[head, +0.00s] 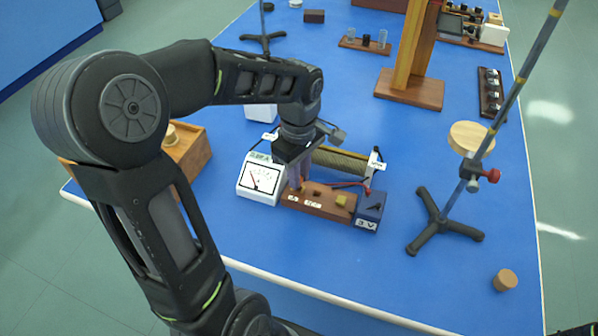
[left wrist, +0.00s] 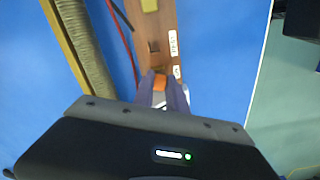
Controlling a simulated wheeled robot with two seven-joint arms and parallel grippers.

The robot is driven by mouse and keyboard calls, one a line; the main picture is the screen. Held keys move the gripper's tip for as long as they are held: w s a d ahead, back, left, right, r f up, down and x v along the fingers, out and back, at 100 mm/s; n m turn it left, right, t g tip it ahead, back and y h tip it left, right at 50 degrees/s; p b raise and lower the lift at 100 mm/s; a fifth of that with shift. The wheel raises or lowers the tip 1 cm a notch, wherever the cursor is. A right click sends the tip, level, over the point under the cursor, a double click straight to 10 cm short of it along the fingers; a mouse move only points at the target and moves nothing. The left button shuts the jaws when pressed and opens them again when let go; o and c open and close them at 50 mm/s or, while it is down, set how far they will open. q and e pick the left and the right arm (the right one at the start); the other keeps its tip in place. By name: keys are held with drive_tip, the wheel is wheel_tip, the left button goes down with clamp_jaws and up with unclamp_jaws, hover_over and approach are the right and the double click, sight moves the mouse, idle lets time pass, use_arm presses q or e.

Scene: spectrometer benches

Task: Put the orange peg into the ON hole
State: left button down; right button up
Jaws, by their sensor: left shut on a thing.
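The orange peg (left wrist: 160,82) shows between the fingertips of my left gripper (left wrist: 163,92) in the left wrist view. The gripper is shut on it. In the head view my left gripper (head: 297,180) points down over the left part of a brown wooden board (head: 328,209). The board also shows in the left wrist view (left wrist: 166,22). It has a dark square hole (left wrist: 154,46) beside a white label (left wrist: 173,42). Another white label (left wrist: 177,70) is beside the peg. I cannot read the labels surely. Whether the peg is inside a hole or just above the board is hidden.
A white meter (head: 259,178) stands left of the board, and a dark blue box (head: 370,208) at its right end. A yellow block (head: 341,200) is on the board. A coil (head: 340,160) lies behind. A tripod stand (head: 440,222) is on the right.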

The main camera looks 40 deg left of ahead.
use_arm(q)
drive_tip(key=shift+f+b, duration=0.5)
drive_tip(key=shift+f, duration=0.35)
drive_tip(key=c, duration=1.3)
unclamp_jaws()
drive_tip(key=shift+o, duration=0.2)
drive_tip(key=shift+r, duration=0.1)
wheel_tip(320, 180, up, 8)
drive_tip(key=shift+f, duration=0.15)
drive_tip(key=shift+f, duration=0.1)
